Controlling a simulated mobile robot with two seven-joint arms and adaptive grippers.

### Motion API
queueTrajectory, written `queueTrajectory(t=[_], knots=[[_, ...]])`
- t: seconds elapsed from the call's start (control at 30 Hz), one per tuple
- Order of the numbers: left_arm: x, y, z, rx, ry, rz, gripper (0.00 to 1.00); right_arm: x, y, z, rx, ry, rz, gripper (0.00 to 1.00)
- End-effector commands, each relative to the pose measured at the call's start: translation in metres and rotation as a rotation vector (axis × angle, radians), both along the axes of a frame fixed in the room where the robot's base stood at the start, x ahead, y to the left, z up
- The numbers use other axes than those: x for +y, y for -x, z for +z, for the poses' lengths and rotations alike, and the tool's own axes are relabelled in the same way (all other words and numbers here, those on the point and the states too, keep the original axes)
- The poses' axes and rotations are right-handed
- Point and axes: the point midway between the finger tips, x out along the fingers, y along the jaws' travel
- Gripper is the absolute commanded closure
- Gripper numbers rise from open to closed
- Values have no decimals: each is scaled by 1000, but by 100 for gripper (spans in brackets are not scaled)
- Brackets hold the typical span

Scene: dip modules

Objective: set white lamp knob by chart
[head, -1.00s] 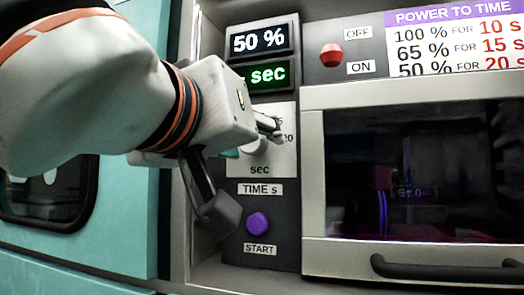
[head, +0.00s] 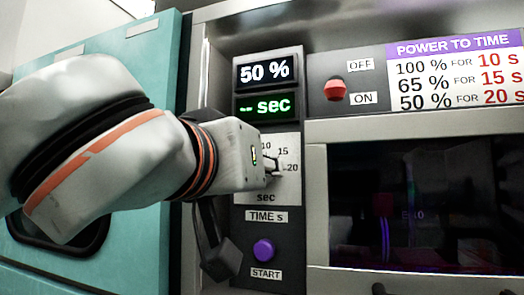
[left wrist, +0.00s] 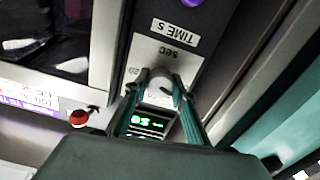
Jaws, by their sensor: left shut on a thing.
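The white knob (left wrist: 160,78) sits on a white dial plate (head: 284,150) marked 10, 15, 20 and sec. My left gripper (left wrist: 160,90) is shut on the knob, one finger on each side. In the head view the left gripper (head: 270,164) hides most of the knob, so its pointing direction is unclear. The chart (head: 455,72) reads 100 % for 10 s, 65 % for 15 s and 50 % for 20 s. The upper display (head: 267,70) reads 50 %. The green display (head: 267,105) reads "-- sec". My right gripper is not in view.
A purple START button (head: 263,250) lies below the dial. A red switch (head: 335,90) sits between OFF and ON labels at the upper right. A dark-windowed door (head: 420,205) with a black handle is to the right. A teal cabinet (head: 150,100) stands at the left.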

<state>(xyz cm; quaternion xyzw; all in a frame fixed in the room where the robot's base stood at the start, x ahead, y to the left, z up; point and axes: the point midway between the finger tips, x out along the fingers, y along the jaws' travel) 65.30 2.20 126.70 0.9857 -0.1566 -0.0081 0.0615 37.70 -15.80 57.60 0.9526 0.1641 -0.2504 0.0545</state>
Motion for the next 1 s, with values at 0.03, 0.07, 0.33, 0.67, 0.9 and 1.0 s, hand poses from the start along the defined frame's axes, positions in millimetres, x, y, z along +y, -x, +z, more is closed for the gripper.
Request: queueTrajectory(t=[0.03,0.07,0.33,0.67,0.9,1.0], knots=[[1,9,15,-28,-43,4,96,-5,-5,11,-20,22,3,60],[1,9,15,-37,-68,4,96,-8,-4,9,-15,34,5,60],[0,2,4,-73,-217,1,96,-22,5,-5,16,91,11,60],[0,0,-1,-70,-224,0,72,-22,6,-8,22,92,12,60],[0,0,-1,-70,-223,1,58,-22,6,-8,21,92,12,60],[0,0,-1,-70,-223,1,58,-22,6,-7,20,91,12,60]])
